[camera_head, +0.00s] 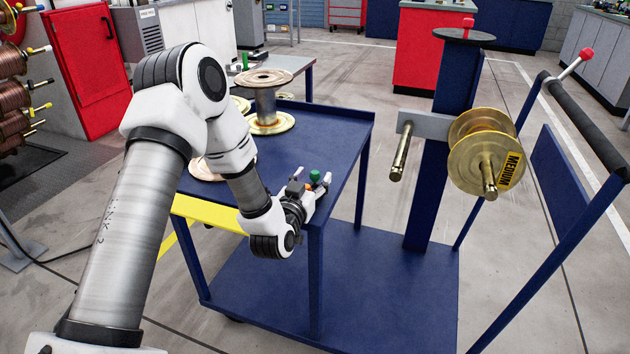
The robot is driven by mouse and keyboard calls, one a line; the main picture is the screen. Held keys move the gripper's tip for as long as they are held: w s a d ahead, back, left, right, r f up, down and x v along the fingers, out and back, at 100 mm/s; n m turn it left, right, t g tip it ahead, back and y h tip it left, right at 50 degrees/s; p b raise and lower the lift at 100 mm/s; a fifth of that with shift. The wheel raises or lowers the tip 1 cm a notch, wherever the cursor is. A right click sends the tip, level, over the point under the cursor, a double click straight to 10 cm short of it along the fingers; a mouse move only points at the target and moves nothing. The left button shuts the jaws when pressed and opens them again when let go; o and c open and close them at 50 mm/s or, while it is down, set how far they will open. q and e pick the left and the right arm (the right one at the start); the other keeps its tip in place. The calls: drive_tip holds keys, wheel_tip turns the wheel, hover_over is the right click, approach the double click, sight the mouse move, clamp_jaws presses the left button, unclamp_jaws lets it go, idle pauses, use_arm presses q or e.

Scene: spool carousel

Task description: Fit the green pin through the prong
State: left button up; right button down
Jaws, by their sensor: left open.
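A small green knob, which looks like the green pin's head (314,175), shows at the near right corner of the blue cart table. My left gripper (311,181) is open, with its fingers on either side of the green knob. I cannot tell whether they touch it, and the rest of the pin is hidden. On the blue post (428,195) a grey crossbar carries two prongs. The left prong (400,152) is bare. The right prong (489,180) pokes out through a brass spool (473,150) labelled MEDIUM. My right gripper is out of view.
A dull metal spool (266,100) stands on the blue table top (330,125), with other spools partly behind my left arm. A red-knobbed lever (586,55) and black handle bar (585,125) are at the right. The cart's lower deck (390,290) is clear.

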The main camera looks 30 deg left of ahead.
use_arm(q)
drive_tip(key=shift+w, duration=0.3)
clamp_jaws()
